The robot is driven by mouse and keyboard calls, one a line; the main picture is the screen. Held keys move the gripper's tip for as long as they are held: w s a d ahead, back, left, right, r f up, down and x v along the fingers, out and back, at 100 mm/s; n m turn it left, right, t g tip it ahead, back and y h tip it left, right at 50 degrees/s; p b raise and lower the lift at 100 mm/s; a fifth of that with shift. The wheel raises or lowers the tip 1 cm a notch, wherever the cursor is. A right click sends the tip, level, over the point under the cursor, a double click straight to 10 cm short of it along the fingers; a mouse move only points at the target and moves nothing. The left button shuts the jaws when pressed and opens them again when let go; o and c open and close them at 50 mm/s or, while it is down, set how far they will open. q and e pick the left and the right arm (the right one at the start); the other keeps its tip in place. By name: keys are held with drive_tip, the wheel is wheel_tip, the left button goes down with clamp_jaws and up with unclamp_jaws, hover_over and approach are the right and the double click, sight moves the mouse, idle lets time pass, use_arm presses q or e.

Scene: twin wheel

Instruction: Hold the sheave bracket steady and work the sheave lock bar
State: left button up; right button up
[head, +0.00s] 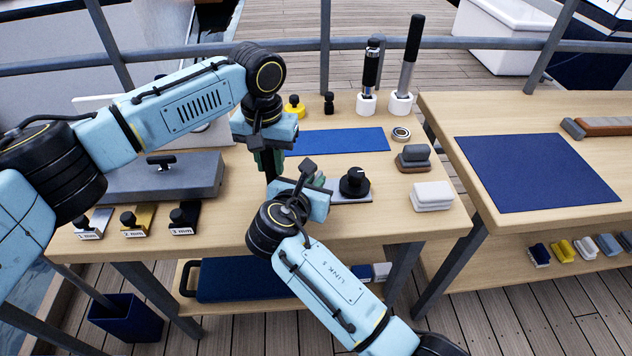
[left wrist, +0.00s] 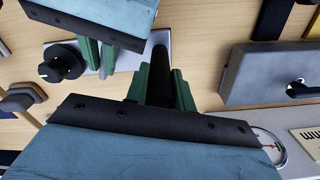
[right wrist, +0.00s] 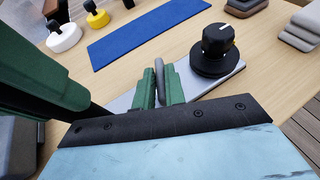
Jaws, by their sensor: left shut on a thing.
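My left gripper (head: 268,160) is shut on a dark upright post, which I take for the sheave bracket (head: 270,173). In the left wrist view the post (left wrist: 160,75) stands between its green fingers. My right gripper (right wrist: 160,88) is low over the light grey base plate (right wrist: 205,90), just beside the post. A small grey upright piece, perhaps the lock bar (right wrist: 160,70), shows at its close-set green fingers. I cannot tell whether they grip it. A black round knob with a white mark (head: 354,182) stands on the same plate; it also shows in the right wrist view (right wrist: 217,48).
A blue mat (head: 338,141) lies behind the grippers. A grey block with a handle (head: 150,180) and labelled gauges (head: 135,220) stand left. Grey and brown blocks (head: 413,160) and white pads (head: 432,196) stand right. A second table (head: 440,130) adjoins beyond a gap.

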drive_tip(key=o, duration=0.4)
drive_tip(key=v, duration=1.2)
drive_tip(key=shift+r, duration=0.15)
